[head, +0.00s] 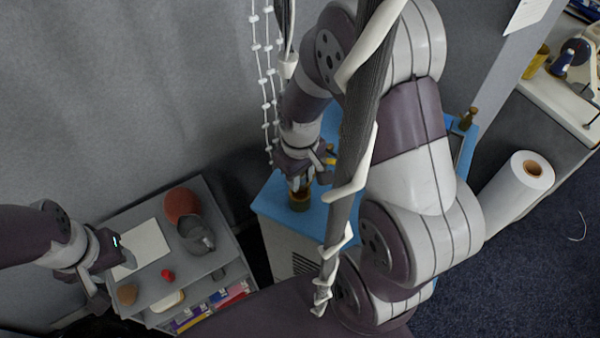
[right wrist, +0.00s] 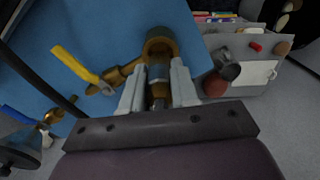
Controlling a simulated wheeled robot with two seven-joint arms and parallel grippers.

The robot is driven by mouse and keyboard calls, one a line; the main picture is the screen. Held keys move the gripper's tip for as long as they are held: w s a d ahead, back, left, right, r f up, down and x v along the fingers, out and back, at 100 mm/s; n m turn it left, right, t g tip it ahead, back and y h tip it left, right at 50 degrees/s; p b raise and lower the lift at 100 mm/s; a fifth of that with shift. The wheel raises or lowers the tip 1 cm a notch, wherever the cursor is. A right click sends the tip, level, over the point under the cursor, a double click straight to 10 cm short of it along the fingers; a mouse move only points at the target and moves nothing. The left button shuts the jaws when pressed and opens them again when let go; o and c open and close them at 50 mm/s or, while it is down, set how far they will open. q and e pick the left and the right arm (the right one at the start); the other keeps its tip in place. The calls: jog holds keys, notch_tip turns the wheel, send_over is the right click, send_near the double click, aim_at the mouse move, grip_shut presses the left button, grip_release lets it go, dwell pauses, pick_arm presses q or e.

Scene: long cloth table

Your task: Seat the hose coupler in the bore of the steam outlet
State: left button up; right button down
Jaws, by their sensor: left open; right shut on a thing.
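The steam outlet (right wrist: 160,42) is a brass, ring-mouthed fitting on the blue top, with a yellow lever on its side. It also shows in the head view (head: 300,201), just below my right gripper. My right gripper (right wrist: 157,92) is shut on the hose coupler (right wrist: 158,74), a grey and dark cylinder between its fingers. The coupler's far end meets the outlet's mouth in the right wrist view; how deep it sits inside cannot be told. My left gripper (head: 108,276) is open and empty over the left side of the grey shelf unit, away from the outlet.
The blue top (head: 268,197) carries another brass fitting (right wrist: 52,118). The grey shelf unit (head: 205,262) holds a red-brown ball (head: 181,204), a grey cup-like thing (head: 197,236) and a small red item (head: 168,274). White chain strands (head: 267,85) hang near my right arm.

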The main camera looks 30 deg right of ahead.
dwell(0.4)
jog(key=shift+f+b, duration=1.1)
jog(key=shift+f, duration=0.6)
jog(key=c, duration=0.8)
grip_release()
jog(key=shift+r, duration=0.3)
notch_tip(320, 180, up, 11)
jog(key=shift+s+r+b, duration=0.1)
jog(key=shift+r+b, duration=0.1)
jog(key=shift+b, duration=0.55)
jog(key=shift+r, duration=0.35)
